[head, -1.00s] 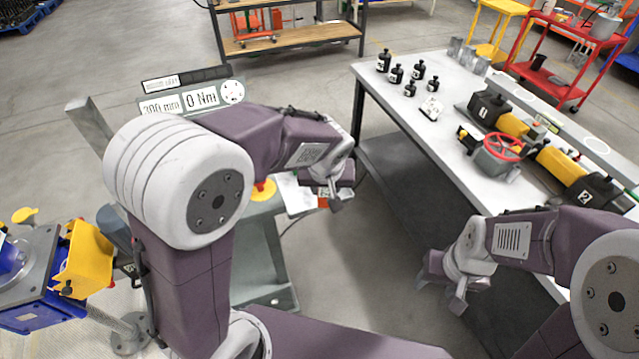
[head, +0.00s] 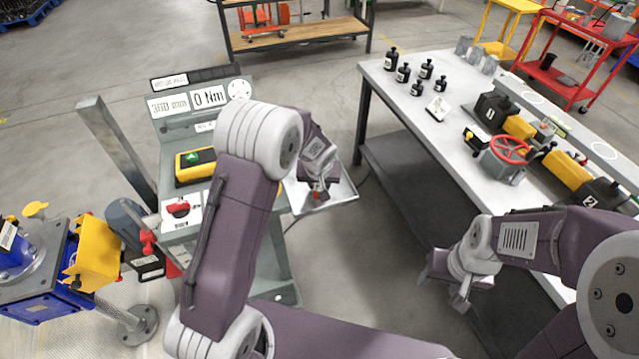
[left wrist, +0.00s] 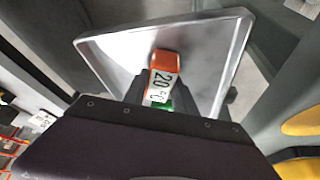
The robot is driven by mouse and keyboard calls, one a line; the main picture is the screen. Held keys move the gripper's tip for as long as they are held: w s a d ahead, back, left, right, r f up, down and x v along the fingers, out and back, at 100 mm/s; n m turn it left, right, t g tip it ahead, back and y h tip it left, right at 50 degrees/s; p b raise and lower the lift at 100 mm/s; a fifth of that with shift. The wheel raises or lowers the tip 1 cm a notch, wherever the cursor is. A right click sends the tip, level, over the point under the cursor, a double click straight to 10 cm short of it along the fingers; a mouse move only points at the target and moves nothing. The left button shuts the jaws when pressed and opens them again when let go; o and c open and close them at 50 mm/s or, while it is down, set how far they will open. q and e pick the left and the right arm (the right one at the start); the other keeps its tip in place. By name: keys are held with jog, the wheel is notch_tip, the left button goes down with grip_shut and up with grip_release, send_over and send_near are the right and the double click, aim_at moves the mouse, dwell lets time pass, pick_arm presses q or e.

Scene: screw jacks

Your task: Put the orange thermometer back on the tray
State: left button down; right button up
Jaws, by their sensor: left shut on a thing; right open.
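The orange thermometer (left wrist: 165,62), with a display reading 20 °C, is held between the fingers of my left gripper (left wrist: 155,98) in the left wrist view. In the head view, a small orange-red bit of the thermometer (head: 318,195) shows at my left gripper (head: 317,188). The grey metal tray (left wrist: 105,50) lies behind and under the thermometer; whether they touch I cannot tell. In the head view the tray (head: 343,194) sticks out from the right side of the console, partly hidden by my left gripper. My right gripper (head: 455,294) is open and empty beside the white table.
The console (head: 210,100) has displays reading 300 mm and 0 Nm, a green button box (head: 196,165) and a red knob (head: 178,208). A blue and yellow jack (head: 60,265) stands at left.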

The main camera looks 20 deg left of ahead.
pick_arm(q)
jog(key=shift+s, duration=0.1)
jog(key=shift+f+b, duration=0.1)
jog(key=shift+b, duration=0.2)
jog(key=c, duration=1)
grip_release()
jog(key=shift+r+p, duration=0.4)
jog(key=shift+r, duration=0.05)
jog(key=v, duration=1.1)
jog(key=shift+s+d+r, duration=0.15)
jog(key=shift+s+r, duration=0.05)
